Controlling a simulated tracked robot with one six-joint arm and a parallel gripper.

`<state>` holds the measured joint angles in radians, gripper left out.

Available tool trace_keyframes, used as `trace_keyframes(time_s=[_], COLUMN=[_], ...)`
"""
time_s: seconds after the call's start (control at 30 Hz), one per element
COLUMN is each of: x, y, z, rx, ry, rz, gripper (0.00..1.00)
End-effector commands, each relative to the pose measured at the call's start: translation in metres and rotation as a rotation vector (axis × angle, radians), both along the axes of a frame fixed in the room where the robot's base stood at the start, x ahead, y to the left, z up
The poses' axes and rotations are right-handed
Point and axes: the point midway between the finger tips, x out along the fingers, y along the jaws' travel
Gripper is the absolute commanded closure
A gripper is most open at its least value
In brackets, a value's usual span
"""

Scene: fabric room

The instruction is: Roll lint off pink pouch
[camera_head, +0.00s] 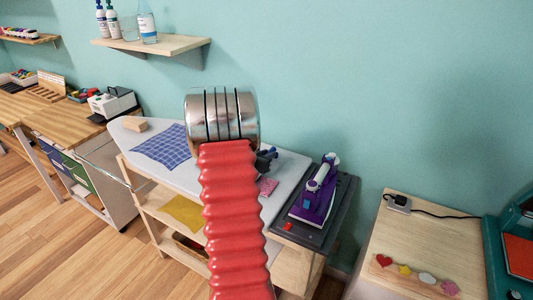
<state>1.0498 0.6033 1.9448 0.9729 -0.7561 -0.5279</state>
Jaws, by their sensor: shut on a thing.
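The pink pouch (267,187) lies on the pale ironing board (290,170), just right of my red arm, which may cover part of it. My gripper (266,158) shows only as a small dark part behind the silver end of my arm, just above the pouch in the picture. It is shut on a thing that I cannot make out. No lint roller can be told apart here. Whether the held thing touches the pouch is hidden.
A blue checked cloth (163,147) and a wooden block (134,124) lie on the board's left part. A purple iron (316,193) stands on a dark rest at right. A yellow cloth (184,212) lies on the shelf below. A wall shelf (152,45) holds bottles.

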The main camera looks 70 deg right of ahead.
Motion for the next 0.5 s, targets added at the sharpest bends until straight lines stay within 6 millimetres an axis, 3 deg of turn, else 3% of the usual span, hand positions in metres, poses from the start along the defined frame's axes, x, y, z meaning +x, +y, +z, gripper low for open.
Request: trace_keyframes(time_s=[0.5], x=[-0.017], y=[0.004], z=[-0.003], rx=[0.006], ry=[0.001], rz=[-0.001], gripper=[1.0])
